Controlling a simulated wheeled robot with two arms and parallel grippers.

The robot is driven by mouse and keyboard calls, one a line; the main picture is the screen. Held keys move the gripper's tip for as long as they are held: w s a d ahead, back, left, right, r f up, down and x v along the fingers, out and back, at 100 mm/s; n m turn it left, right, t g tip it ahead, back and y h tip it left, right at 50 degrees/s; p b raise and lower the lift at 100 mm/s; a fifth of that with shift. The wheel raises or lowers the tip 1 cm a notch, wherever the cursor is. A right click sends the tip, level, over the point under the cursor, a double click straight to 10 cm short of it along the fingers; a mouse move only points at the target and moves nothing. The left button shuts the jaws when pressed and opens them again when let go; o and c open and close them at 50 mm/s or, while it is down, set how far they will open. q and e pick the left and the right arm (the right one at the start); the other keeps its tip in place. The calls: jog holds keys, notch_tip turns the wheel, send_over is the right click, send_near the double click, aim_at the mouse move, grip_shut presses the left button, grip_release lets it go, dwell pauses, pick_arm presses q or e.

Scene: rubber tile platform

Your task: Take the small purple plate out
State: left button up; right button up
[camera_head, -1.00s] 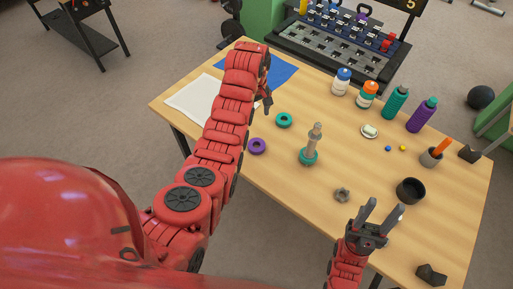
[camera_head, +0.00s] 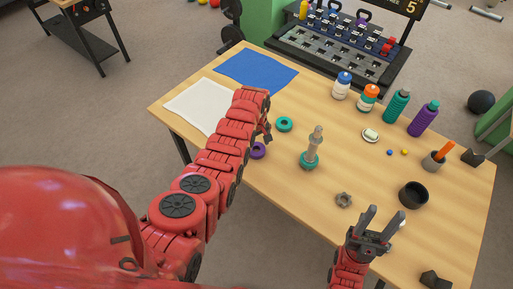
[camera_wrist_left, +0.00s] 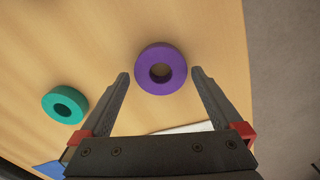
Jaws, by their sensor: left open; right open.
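The small purple plate is a ring-shaped disc with a centre hole. It lies flat on the wooden table (camera_head: 290,172), near its front edge, and is partly hidden by my left arm in the head view (camera_head: 259,151). In the left wrist view the purple plate (camera_wrist_left: 161,56) lies between and just beyond my open left fingertips (camera_wrist_left: 160,74), with nothing held. My left gripper (camera_head: 267,137) is partly hidden by its own arm in the head view. My right gripper (camera_head: 380,217) is open and empty over the table's front right part.
A teal ring (camera_head: 284,124) lies close to the purple plate. A post (camera_head: 316,143) stands on a teal ring (camera_head: 308,160), with a grey nut (camera_head: 344,200) and black cup (camera_head: 412,194) further right. White (camera_head: 197,104) and blue (camera_head: 256,68) sheets lie at the left.

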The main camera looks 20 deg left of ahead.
pick_arm(q)
jog(key=shift+f, duration=0.65)
grip_shut()
